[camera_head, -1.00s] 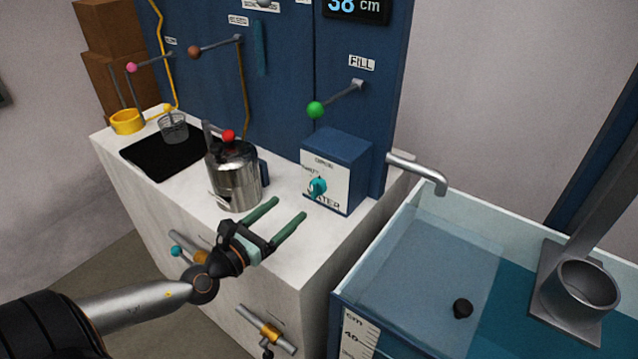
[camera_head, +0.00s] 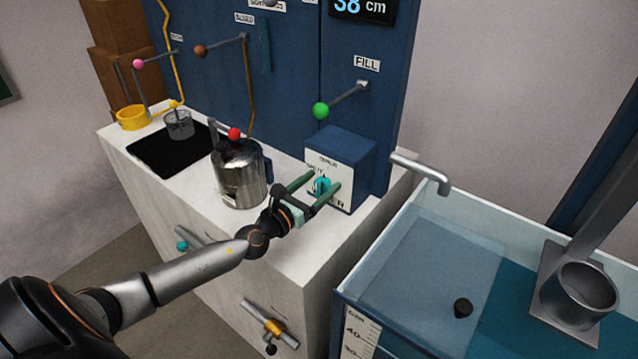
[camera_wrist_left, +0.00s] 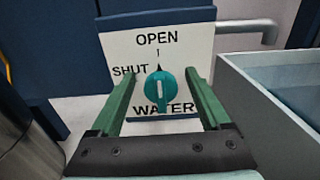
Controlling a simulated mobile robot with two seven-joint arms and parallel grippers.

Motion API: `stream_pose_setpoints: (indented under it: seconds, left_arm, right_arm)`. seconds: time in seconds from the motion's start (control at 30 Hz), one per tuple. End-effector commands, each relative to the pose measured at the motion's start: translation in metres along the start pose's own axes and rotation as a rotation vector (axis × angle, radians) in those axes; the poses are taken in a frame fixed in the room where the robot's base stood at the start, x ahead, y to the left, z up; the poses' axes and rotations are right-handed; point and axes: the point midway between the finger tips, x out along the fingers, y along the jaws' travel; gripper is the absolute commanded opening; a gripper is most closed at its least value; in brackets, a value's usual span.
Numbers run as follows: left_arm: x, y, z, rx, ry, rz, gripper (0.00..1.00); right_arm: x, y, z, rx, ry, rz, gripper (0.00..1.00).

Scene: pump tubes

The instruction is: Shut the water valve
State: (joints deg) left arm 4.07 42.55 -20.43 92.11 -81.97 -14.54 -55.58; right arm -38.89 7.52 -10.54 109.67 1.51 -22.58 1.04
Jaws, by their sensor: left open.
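The water valve is a round teal knob (camera_head: 322,186) on the white front of a blue box (camera_head: 345,152). In the left wrist view the knob (camera_wrist_left: 160,90) shows between the words OPEN above, SHUT at left and WATER below. Its pale slot stands upright, and a small dark tip at its top points up toward OPEN. My left gripper (camera_head: 318,187) is open, with its green fingers on either side of the knob. The fingers (camera_wrist_left: 158,84) look clear of the knob, but contact cannot be told. My right gripper is not in view.
A steel kettle (camera_head: 239,178) with a red knob stands left of the arm on the white counter (camera_head: 300,240). A metal spout (camera_head: 422,172) reaches over the glass water tank (camera_head: 420,250) at right. A green-balled lever (camera_head: 321,111) juts out above the box.

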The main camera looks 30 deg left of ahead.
Motion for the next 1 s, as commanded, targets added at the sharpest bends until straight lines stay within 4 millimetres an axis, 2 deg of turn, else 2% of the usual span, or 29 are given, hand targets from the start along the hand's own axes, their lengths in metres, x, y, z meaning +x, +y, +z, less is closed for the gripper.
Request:
stream_pose_setpoints:
  seconds: [0.27,1.0]
  left_arm:
    - [0.0012,-0.0003,-0.0001,0.0,0.0,-0.001,0.8]
    - [0.0009,0.0,0.0,0.0,0.0,-0.001,0.0]
  right_arm:
    - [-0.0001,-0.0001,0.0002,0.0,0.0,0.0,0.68]
    - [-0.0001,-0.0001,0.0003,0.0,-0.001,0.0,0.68]
